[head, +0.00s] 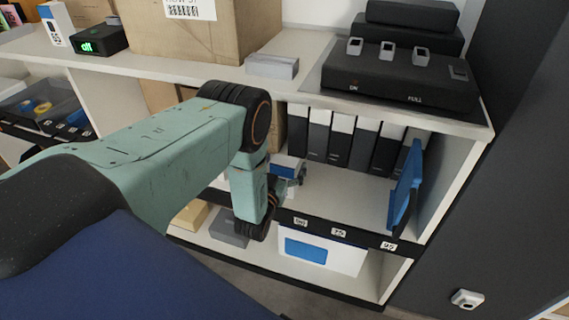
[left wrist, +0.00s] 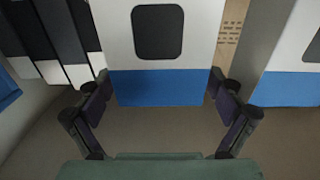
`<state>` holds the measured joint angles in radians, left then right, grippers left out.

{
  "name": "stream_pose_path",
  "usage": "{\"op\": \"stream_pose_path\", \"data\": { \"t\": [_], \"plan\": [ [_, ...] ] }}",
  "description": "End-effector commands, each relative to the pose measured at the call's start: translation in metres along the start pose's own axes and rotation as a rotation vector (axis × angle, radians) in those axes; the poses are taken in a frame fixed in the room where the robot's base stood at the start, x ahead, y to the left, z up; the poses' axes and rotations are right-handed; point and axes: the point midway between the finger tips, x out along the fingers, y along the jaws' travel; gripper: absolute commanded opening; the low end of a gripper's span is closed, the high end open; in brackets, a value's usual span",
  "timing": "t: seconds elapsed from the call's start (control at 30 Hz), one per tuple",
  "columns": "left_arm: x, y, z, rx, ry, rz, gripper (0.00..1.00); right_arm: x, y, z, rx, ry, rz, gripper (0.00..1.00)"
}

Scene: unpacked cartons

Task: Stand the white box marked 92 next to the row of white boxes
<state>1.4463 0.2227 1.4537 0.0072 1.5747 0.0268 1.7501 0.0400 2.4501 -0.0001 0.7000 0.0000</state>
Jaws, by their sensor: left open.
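In the left wrist view a white box (left wrist: 117,50) with a dark rounded window and a blue lower band stands between the fingers of my left gripper (left wrist: 158,85). The fingers are open, one on each side of its blue part; I cannot tell whether they touch it. No number is readable on it. A second white box with a blue band (left wrist: 290,55) stands to its right, apart from it. In the head view my left gripper (head: 293,176) reaches into the middle shelf, and my arm hides much of the boxes there. My right gripper is not in view.
Several black-and-white binders (head: 340,138) stand at the back of the shelf. A blue panel (head: 405,190) leans near the right wall. The shelf front carries number labels (head: 338,232). Bare shelf (head: 345,195) lies between the gripper and the blue panel.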

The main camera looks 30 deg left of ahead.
Motion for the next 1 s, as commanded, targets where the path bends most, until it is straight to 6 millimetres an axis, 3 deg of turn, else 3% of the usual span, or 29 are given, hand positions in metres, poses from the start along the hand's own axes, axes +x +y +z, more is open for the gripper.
{"op": "stream_pose_path", "data": {
  "t": [0.2,0.7,1.0],
  "plan": [
    [0.0,0.0,-0.005,0.0,0.0,0.0,0.93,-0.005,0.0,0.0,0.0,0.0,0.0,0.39],
    [-0.096,0.0,-0.004,0.0,-0.003,0.001,0.93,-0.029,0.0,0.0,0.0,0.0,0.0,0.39],
    [-0.12,0.0,-0.003,0.0,0.0,0.0,0.93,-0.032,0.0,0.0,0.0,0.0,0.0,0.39]
  ]
}}
